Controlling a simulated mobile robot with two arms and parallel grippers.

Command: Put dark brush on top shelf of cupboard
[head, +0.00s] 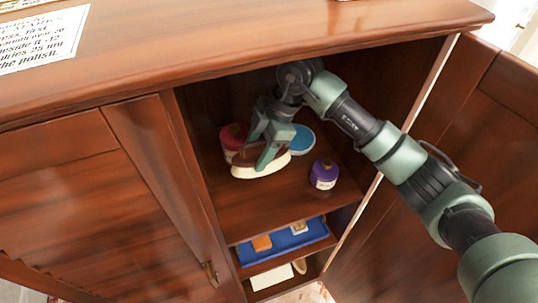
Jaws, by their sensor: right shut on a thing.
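The dark brush (241,158) has a dark brown back and pale bristles and is in the top compartment of the wooden cupboard (240,40). My right gripper (260,154) reaches in from the right and is shut on the brush's back, with the bristles facing down. The brush is low over the top shelf (270,210); I cannot tell whether the bristles touch it. The gripper covers part of the brush. My left gripper is not in view.
A dark red tin (233,137) and a blue-lidded tin (302,140) stand behind the brush, and a purple jar (324,174) stands to its right. A blue tray (290,239) with small blocks is on the shelf below. The right door (480,130) stands open. The shelf front is clear.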

